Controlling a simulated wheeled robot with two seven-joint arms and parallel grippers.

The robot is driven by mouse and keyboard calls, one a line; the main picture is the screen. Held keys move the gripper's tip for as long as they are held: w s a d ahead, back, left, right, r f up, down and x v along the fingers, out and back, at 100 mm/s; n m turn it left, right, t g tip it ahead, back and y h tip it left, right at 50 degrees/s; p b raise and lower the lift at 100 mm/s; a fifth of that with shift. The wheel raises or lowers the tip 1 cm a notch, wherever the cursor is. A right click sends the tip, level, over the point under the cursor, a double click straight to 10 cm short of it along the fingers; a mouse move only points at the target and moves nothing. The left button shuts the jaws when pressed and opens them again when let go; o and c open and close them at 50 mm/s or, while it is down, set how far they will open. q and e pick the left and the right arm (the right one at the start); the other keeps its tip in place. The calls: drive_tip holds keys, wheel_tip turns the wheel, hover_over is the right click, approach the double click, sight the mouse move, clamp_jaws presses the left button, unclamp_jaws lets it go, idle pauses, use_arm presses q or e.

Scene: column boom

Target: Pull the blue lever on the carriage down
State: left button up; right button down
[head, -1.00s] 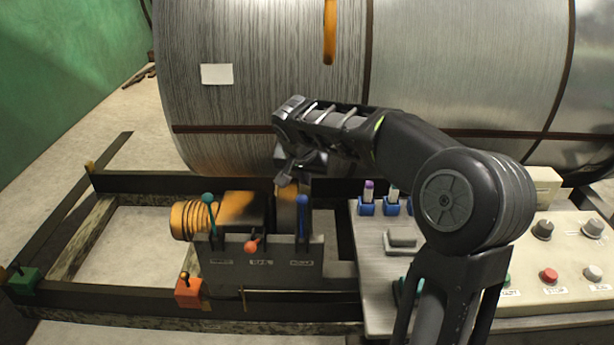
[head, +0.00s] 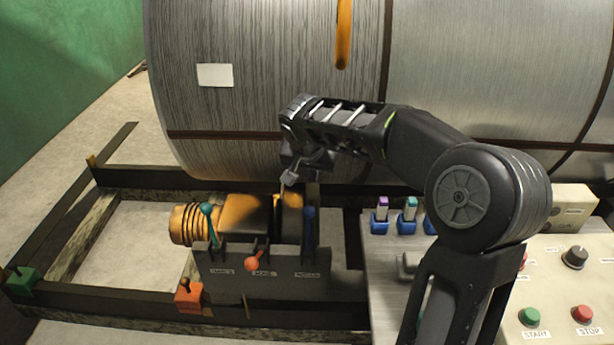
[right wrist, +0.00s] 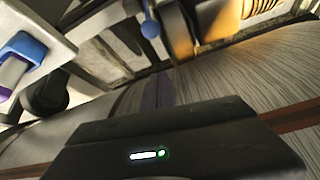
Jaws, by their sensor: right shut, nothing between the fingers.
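The blue lever (head: 310,226) stands roughly upright at the right end of the dark carriage (head: 265,283). A teal lever (head: 209,224) stands upright at the carriage's left, and a red-knobbed lever (head: 254,263) in the middle is tipped toward me. My right gripper (head: 290,179) is shut and empty, above and slightly left of the blue lever's top, apart from it in the picture. The right wrist view shows the round blue knob (right wrist: 150,28) near the top; the fingertips cannot be made out there. My left gripper is out of view.
A large banded metal coil (head: 270,110) fills the back, close behind my right gripper. An orange ribbed cylinder (head: 188,224) lies behind the carriage. At right stand a panel with blue-based switches (head: 407,226) and a console with a green button (head: 530,316) and red button (head: 582,314).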

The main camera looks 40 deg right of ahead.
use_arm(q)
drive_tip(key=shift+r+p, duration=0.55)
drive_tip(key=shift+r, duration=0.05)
use_arm(e)
wheel_tip(320, 180, down, 8)
drive_tip(key=shift+w, duration=0.2)
